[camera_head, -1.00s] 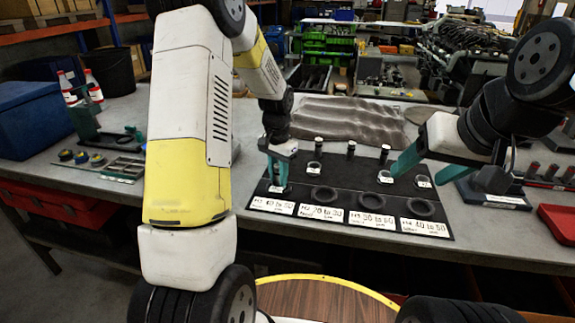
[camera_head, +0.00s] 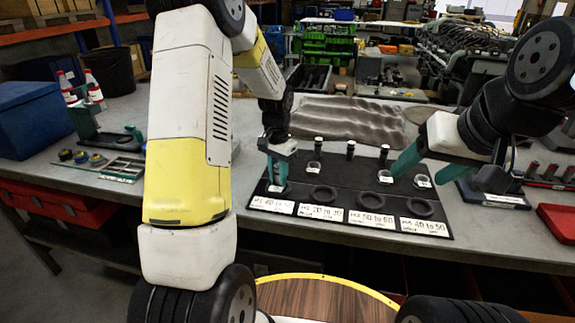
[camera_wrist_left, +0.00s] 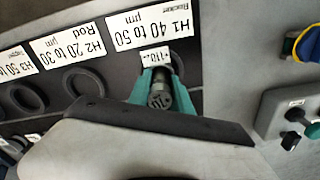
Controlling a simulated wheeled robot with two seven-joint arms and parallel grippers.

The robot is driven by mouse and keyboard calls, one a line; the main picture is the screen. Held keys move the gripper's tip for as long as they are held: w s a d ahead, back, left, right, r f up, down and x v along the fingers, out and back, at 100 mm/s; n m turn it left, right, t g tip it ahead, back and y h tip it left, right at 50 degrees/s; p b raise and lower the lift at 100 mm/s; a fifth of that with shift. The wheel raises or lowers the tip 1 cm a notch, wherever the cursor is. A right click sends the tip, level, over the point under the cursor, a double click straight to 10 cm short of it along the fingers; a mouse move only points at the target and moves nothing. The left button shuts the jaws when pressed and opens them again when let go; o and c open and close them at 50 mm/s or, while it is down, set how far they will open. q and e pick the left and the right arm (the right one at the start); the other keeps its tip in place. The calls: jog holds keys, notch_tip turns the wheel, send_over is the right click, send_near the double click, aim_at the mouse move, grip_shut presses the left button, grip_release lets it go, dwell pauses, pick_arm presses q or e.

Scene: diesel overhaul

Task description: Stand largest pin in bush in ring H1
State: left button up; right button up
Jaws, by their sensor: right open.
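My left gripper (camera_head: 277,177) is over ring H1 at the left end of the black board (camera_head: 335,185). In the left wrist view its teal fingers (camera_wrist_left: 160,88) close on both sides of a dark pin (camera_wrist_left: 159,98), whose marked end faces the camera. A bush with a white tag (camera_wrist_left: 155,57) sits in ring H1 (camera_wrist_left: 182,60), just beyond the fingertips. The pin's far end is hidden, so I cannot tell whether it is inside the bush. My right gripper (camera_head: 422,174) is open and empty near the board's right end.
Other dark pins (camera_head: 350,150) stand along the board's back, with tagged bushes (camera_head: 385,177) in front. Empty rings (camera_head: 323,194) lie nearer the front labels (camera_head: 320,211). A tray with yellow and blue parts (camera_head: 100,163) is at left; a red bin (camera_head: 558,222) is at right.

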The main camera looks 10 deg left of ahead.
aim_at(277, 166)
pick_arm(q)
jog(key=o, duration=0.4)
jog(key=shift+s+a+f, duration=0.1)
jog(key=shift+s+f, duration=0.1)
jog(key=shift+f, duration=0.3)
jog(key=shift+s+a+f, duration=0.1)
jog(key=shift+s+f, duration=0.05)
jog(key=shift+f, duration=0.35)
jog(key=r, duration=0.8)
jog(key=shift+w+d+r, duration=0.1)
jog(key=shift+w+r, duration=0.2)
jog(key=shift+d+r, duration=0.1)
jog(key=shift+r, duration=0.45)
jog(key=shift+s+r, duration=0.2)
jog(key=shift+r, duration=0.2)
jog(key=s+r+n+t, duration=0.1)
jog(key=s+r, duration=0.3)
jog(key=s, duration=0.4)
jog(key=s+d+r+n+t+h, duration=0.1)
jog(key=s+r+n+t, duration=0.1)
jog(key=s+r, duration=0.3)
jog(key=s+d+r+n+t+h, duration=0.1)
jog(key=s+r+t, duration=0.2)
jog(key=s, duration=0.7)
jog(key=shift+s+d+r+n, duration=0.1)
jog(key=shift+s+r+n, duration=0.1)
jog(key=shift+r, duration=0.35)
jog(key=shift+s+r+n, duration=0.15)
jog(key=shift+r+n, duration=0.05)
jog(key=shift+r, duration=0.35)
